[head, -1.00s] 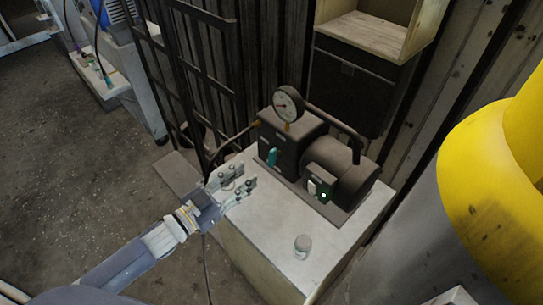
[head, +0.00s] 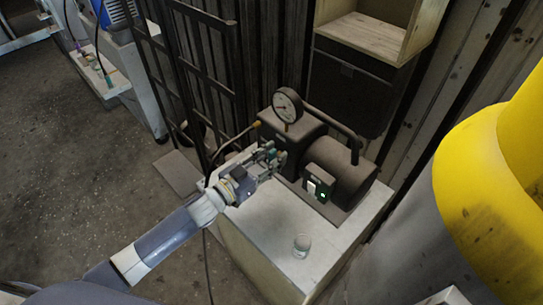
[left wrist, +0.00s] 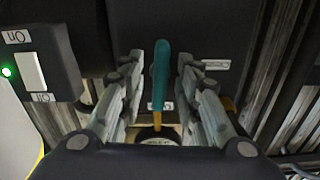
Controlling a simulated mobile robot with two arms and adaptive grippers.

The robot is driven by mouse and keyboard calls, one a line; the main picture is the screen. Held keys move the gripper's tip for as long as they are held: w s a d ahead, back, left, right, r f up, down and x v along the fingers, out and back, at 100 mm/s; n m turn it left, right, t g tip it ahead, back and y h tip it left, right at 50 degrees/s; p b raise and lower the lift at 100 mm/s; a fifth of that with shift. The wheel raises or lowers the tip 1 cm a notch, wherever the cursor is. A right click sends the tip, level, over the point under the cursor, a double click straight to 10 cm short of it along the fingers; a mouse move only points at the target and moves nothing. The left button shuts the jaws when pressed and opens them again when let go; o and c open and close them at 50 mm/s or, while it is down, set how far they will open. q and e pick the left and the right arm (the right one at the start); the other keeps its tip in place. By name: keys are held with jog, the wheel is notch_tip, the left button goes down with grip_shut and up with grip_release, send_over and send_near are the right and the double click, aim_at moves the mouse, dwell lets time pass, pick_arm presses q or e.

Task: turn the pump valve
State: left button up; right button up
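The dark pump (head: 303,135) sits on a pale-topped cabinet (head: 255,222), with a round gauge on top. Its valve has a teal handle (left wrist: 160,75), upright in the left wrist view above a brass stem. My left gripper (left wrist: 160,68) is open, with one finger on each side of the handle and a visible gap on both sides. In the head view my left gripper (head: 276,157) reaches the pump's front and mostly hides the handle. My right gripper is not in view.
A switch box (head: 317,181) with a lit green lamp is on the pump's right part; it also shows in the left wrist view (left wrist: 38,68). A small clear jar (head: 301,245) stands on the cabinet top. A metal rack is behind left; a yellow object is at right.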

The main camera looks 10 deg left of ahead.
pick_arm(q)
grip_shut()
jog(key=shift+m, duration=1)
jog(key=m, duration=0.4)
jog(key=shift+s+d, duration=0.1)
jog(key=shift+d, duration=0.05)
jog(key=m, duration=0.3)
jog(key=m+b, duration=0.1)
jog(key=m, duration=0.1)
jog(key=shift+s+d+f+m, duration=0.1)
jog(key=shift+f+m, duration=0.1)
jog(key=shift+m, duration=0.2)
jog(key=m+b, duration=0.1)
jog(key=m, duration=0.4)
jog(key=shift+f+b, duration=0.15)
jog(key=shift+b, duration=0.2)
jog(key=shift+m, duration=0.3)
